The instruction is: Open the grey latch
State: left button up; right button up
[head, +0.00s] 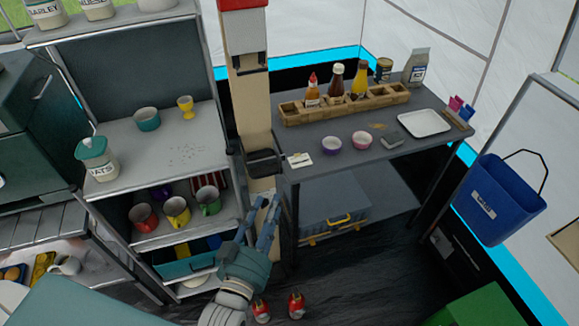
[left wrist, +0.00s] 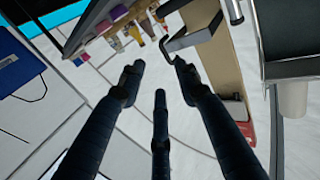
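The grey latch (head: 264,163) is a dark grey bar loop that stands out from the pale wooden post, about level with the worktop. It also shows in the left wrist view (left wrist: 196,40) at the top, right of centre. My left gripper (head: 266,212) is in front of and below the latch, its fingers pointing up toward it. In the left wrist view the fingers (left wrist: 158,76) are spread with nothing between them. The tip of the right-hand finger appears close to the latch's near end; I cannot tell whether they touch. My right gripper is not in view.
Left of the post is a shelf unit (head: 165,150) with mugs and jars. Right of it a dark table (head: 350,165) holds bowls, a bottle rack and a white tray (head: 424,122). Two red items (head: 296,305) are on the floor near my left gripper.

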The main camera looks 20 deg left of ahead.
pick_arm(q)
jog(key=w+p, duration=0.2)
jog(key=w, duration=0.8)
jog(key=shift+w+a+r, duration=0.15)
jog(key=shift+a+r, duration=0.05)
jog(key=shift+r, duration=0.2)
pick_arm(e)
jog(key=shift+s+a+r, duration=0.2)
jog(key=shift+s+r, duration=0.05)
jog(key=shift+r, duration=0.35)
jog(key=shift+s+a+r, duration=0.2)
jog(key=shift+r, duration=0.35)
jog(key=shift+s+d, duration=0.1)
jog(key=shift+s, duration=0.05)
pick_arm(q)
grip_shut()
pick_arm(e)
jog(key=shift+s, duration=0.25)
